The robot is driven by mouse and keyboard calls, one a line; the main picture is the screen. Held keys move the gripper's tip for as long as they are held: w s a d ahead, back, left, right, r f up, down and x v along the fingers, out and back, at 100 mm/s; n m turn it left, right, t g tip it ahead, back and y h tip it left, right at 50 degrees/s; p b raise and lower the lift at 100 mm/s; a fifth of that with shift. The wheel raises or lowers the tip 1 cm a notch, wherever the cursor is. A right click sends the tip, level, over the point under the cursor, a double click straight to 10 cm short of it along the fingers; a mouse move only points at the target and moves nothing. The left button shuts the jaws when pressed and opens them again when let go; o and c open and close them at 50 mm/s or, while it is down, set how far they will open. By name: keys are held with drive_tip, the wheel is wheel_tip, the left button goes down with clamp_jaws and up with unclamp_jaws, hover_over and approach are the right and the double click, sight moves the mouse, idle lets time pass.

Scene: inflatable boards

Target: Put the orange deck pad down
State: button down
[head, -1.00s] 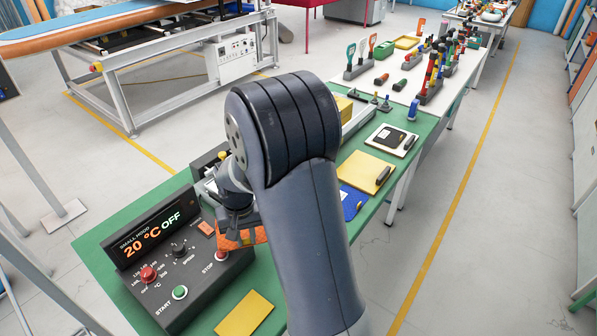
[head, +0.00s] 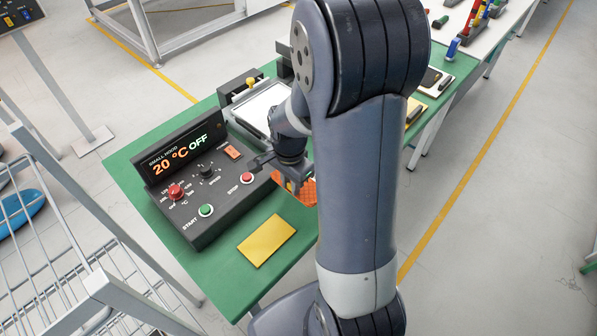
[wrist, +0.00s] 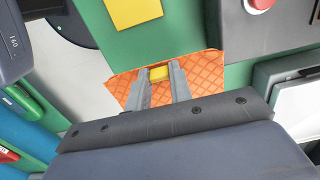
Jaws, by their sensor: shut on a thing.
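The orange deck pad (head: 309,190) has a diamond-quilted surface. In the head view it is partly hidden behind my arm. My gripper (head: 291,184) is shut on it, right of the control box and over the green table (head: 282,208). In the wrist view the pad (wrist: 206,73) spreads out on both sides of my gripper (wrist: 160,74), with a small yellow block (wrist: 159,73) between the fingertips. I cannot tell whether the pad touches the table.
A dark control box (head: 220,190) with a display reading 20 °C OFF stands to the left. A yellow sheet (head: 266,241) lies on the table in front. A silver-topped device (head: 262,108) stands behind. Green tabletop shows around the sheet.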

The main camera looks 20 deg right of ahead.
sight(292, 208)
drive_tip(key=shift+f+p, duration=0.3)
drive_tip(key=shift+f, duration=3.9)
drive_tip(key=shift+f, duration=0.2)
drive_tip(key=c, duration=1.3)
unclamp_jaws()
drive_tip(key=shift+r, duration=0.1)
